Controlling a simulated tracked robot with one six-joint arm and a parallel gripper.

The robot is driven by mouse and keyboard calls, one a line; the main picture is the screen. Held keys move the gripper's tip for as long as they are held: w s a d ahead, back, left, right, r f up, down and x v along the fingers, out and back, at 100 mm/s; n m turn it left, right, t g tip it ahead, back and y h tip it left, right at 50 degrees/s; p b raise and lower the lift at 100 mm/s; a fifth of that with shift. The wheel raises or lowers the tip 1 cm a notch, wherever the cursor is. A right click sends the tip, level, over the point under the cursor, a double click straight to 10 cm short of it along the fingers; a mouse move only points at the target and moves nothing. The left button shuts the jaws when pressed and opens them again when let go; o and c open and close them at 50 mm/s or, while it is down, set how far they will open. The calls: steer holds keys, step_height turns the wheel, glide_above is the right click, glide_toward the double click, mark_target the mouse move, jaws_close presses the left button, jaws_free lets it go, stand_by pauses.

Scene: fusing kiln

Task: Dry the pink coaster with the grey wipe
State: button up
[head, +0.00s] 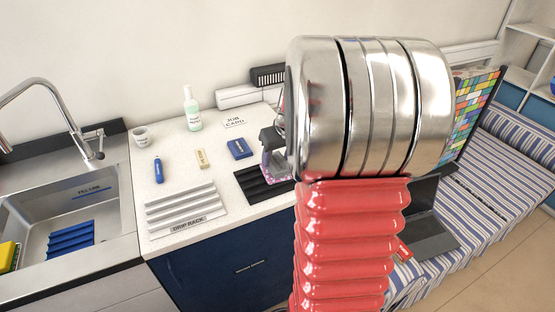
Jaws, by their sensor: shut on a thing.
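My gripper (271,143) is over the right part of the white counter, partly hidden behind my own arm. It is shut on a pinkish-lilac piece, which looks like the pink coaster (268,166). The piece is held upright just above or against the black ribbed rack (250,190); I cannot tell whether it touches. Whether its surface is wet cannot be made out. I see no grey wipe that I can be sure of; my arm hides much of the counter's right side.
The white drip rack (182,209) lies left of the black rack. A blue block (240,148), beige block (201,158), blue tool (158,170), bottle (192,110) and cup (141,137) stand behind. The sink (115,200) is left; a striped bench (500,150) is right.

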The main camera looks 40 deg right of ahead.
mark_target(277, 163)
steer(key=shift+r, duration=1.8)
